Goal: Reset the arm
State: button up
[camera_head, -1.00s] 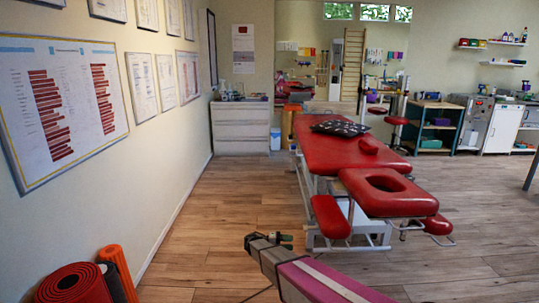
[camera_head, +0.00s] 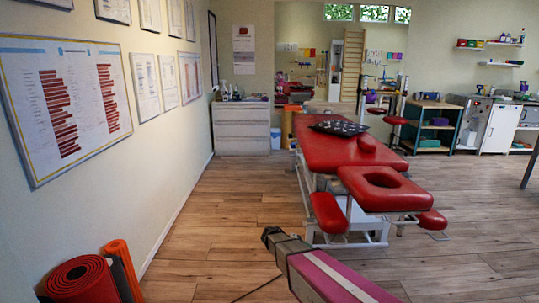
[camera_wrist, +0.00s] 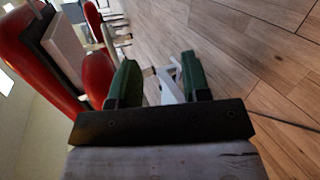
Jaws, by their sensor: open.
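My gripper (camera_wrist: 158,68) shows in the wrist view with two green fingers spread apart. Nothing is held between them. In the head view my arm reaches in from the bottom, right of centre, and its fingers do not show there. The red treatment table (camera_head: 342,153) stands beyond the arm's end, apart from it as far as I can tell. In the tilted wrist view its red cushions (camera_wrist: 97,75) show at the left, with its pale frame (camera_wrist: 166,88) behind the fingers.
A dark pillow (camera_head: 339,128) lies on the table. Rolled mats (camera_head: 82,279) stand at the lower left by the wall. A white drawer cabinet (camera_head: 241,130) and shelving (camera_head: 430,127) stand at the back. The wooden floor left of the table is clear.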

jog(key=s+d+r+y, duration=0.1)
jog(key=s+r+y, duration=0.2)
jog(key=s+y, duration=0.3)
jog(key=s+d+r+m+t+y, duration=0.1)
jog(key=s+d+r+y, duration=0.1)
jog(key=s+r+y, duration=0.2)
jog(key=s+y, duration=0.3)
jog(key=s, duration=0.2)
jog(key=shift+s+r+t, duration=0.15)
jog(key=shift+s+t, duration=0.1)
jog(key=shift+t, duration=0.05)
jog(key=shift+d, duration=0.1)
